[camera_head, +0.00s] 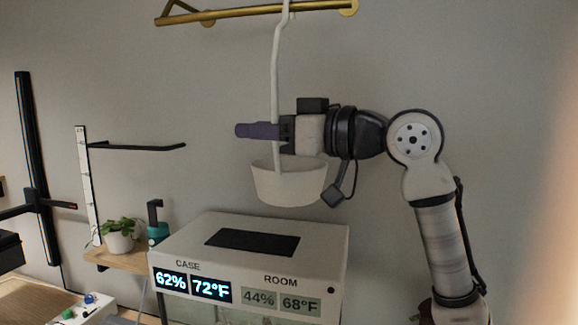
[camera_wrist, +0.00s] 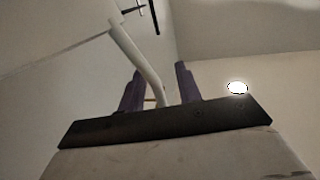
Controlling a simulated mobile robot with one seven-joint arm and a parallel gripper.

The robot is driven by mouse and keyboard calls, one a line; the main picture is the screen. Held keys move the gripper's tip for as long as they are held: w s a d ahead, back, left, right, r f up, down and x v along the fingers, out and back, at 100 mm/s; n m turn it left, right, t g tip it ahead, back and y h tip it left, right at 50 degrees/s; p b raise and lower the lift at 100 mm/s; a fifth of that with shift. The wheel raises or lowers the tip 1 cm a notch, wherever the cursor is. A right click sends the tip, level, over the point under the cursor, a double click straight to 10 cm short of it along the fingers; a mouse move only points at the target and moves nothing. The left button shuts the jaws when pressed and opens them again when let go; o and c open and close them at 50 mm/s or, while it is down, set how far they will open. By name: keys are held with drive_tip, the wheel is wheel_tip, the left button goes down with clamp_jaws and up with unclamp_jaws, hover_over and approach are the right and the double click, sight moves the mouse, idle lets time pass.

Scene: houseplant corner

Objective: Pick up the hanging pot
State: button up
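The hanging pot (camera_head: 290,187) is a white, tapered pot on a pale hanger stem (camera_head: 275,70). The stem runs up to a brass wall rail. My gripper (camera_head: 240,130) reaches in from the right, just above the pot's rim, with its purple fingers level and pointing left. The finger seen there crosses the stem and hides a short part of it. In the wrist view, my gripper (camera_wrist: 159,72) has its two fingers apart, and the pale stem (camera_wrist: 138,55) passes between them with space beside it. The pot itself cannot be made out in the wrist view.
The brass rail (camera_head: 250,12) is overhead. A white case (camera_head: 250,262) with CASE and ROOM displays stands below the pot. At left, a small plant (camera_head: 120,237) and a teal bottle (camera_head: 157,233) stand on a wooden shelf, below a black wall arm (camera_head: 140,146).

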drive_tip(key=shift+c, duration=0.4)
clamp_jaws()
